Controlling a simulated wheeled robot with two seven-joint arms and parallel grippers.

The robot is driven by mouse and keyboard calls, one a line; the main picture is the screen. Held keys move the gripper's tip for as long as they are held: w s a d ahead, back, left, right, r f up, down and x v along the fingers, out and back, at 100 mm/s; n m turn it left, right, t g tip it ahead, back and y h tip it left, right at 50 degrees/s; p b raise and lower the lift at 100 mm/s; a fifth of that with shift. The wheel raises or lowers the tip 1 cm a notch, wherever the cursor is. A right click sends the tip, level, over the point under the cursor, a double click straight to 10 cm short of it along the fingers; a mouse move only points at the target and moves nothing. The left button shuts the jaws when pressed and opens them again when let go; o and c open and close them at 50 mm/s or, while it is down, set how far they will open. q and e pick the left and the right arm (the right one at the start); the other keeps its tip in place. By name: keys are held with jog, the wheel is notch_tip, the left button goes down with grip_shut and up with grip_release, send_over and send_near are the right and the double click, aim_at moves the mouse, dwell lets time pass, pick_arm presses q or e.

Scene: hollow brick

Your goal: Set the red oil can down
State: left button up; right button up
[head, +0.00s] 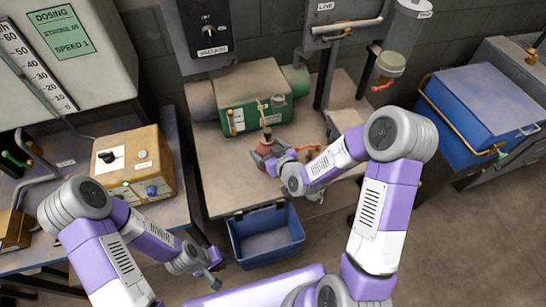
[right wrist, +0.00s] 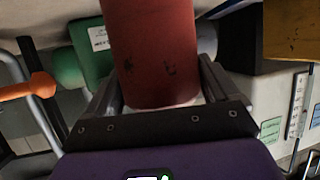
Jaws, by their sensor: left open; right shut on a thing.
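The red oil can (head: 263,147) is at the tip of my right arm in the head view, in front of the green machine. In the right wrist view its worn red body (right wrist: 152,50) stands between the two fingers and fills the space between them. My right gripper (head: 272,158) is shut on the can; the fingers also show in the right wrist view (right wrist: 160,88). Whether the can's base touches the table (head: 222,182) is hidden. My left gripper (head: 213,277) is open, low at the left of the blue bin, away from the can.
The green machine (head: 238,118) stands at the back of the table, with an orange-handled valve (head: 331,150) to the right. A blue open bin (head: 266,240) hangs below the front edge. A yellow control box (head: 134,160) sits at left. Bare tabletop lies left of the can.

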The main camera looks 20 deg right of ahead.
jog(key=shift+f+b, duration=0.35)
jog(key=shift+f, duration=1.7)
jog(key=shift+f, duration=0.15)
jog(key=o, duration=1.1)
